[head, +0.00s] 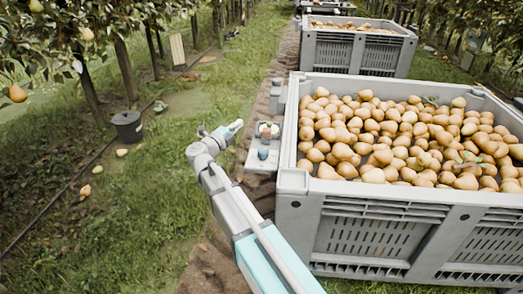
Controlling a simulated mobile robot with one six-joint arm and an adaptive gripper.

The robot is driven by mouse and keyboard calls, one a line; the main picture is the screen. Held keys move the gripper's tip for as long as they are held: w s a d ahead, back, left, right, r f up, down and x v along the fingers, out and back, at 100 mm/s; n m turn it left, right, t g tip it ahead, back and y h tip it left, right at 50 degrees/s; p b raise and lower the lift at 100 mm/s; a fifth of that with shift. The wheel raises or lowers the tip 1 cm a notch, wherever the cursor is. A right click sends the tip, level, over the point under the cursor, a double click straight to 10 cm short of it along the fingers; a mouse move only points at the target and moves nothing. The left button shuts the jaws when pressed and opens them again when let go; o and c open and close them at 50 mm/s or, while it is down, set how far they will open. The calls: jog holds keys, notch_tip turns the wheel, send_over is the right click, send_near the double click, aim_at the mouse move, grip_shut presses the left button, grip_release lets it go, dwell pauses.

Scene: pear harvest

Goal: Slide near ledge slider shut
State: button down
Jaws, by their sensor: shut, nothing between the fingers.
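A light grey ledge (256,167) juts from the left side of the near crate. On it are a small reddish-orange item (265,130) and a small dark blue item (263,153), too small to make out. I cannot tell which part is the slider or how far it stands open. My gripper (240,124) is at the end of my arm, left of the ledge's far part, and looks apart from it. It is shut and empty. My wrist hides some of the ground beside the ledge.
The near grey crate (294,180) is full of pears (390,135). A second pear crate (405,50) stands behind. A grey block (278,97) sits beyond the ledge. A dark bucket (127,127) stands by the trees at left. The grass strip (150,215) left of my arm is open.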

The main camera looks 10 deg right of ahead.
aim_at(263, 136)
jog(key=s+f+m+g+h+b, duration=0.1)
jog(key=s+f+m+g+b, duration=0.2)
jog(key=f+g, duration=0.2)
notch_tip(263, 136, down, 2)
jog(key=shift+f+m, duration=0.25)
jog(key=shift+m, duration=0.15)
jog(key=shift+w, duration=0.1)
jog(key=shift+x, duration=4.9)
jog(key=shift+r, duration=0.2)
jog(key=shift+w+d, duration=0.2)
jog(key=shift+w, duration=0.4)
jog(key=shift+w+d, duration=0.15)
jog(key=shift+w, duration=0.45)
jog(key=shift+w+d, duration=0.15)
jog(key=shift+d, duration=0.05)
